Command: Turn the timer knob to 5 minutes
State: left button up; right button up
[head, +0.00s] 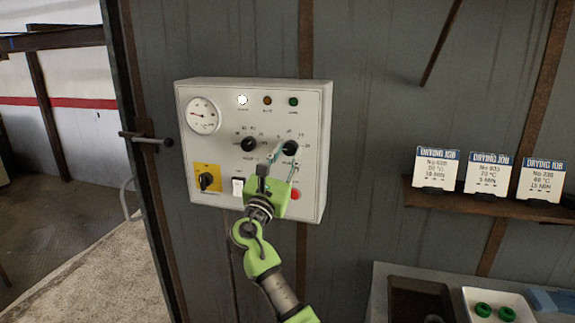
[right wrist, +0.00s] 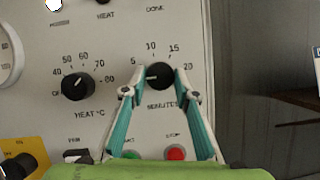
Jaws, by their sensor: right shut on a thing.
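The timer knob (right wrist: 160,76) is black and round, on the control panel, with marks 5, 10, 15 and 20 around it and "MINUTES" below. Its white pointer line points left, close to the 5 mark and slightly below it. It also shows in the head view (head: 291,148). My right gripper (right wrist: 159,82) is shut on the timer knob, one teal finger on its left side and one on its right. In the head view my right gripper (head: 284,150) reaches up to the knob from below. The left finger covers part of the lower-left scale. My left gripper is out of view.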

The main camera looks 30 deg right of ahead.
jog(key=m+b, duration=0.1)
jog(key=m+g+b, duration=0.1)
jog(key=m+b, duration=0.1)
jog(key=m+g+b, duration=0.1)
jog(key=shift+w+a+f+m+h, duration=0.1)
jog(key=shift+f+m+h, duration=0.15)
jog(key=shift+m+h, duration=0.15)
jog(key=shift+w+r+m+g+b, duration=0.15)
jog(key=shift+m+g+b, duration=0.5)
jog(key=shift+m+b, duration=0.35)
jog(key=shift+s+r+m+g+b, duration=0.15)
jog(key=shift+m+g+b, duration=0.5)
jog(key=shift+m, duration=0.55)
jog(key=shift+w, duration=0.1)
jog(key=o, duration=1.1)
jog(key=shift+a, duration=0.1)
jog(key=v, duration=1.2)
jog(key=shift+f, duration=0.1)
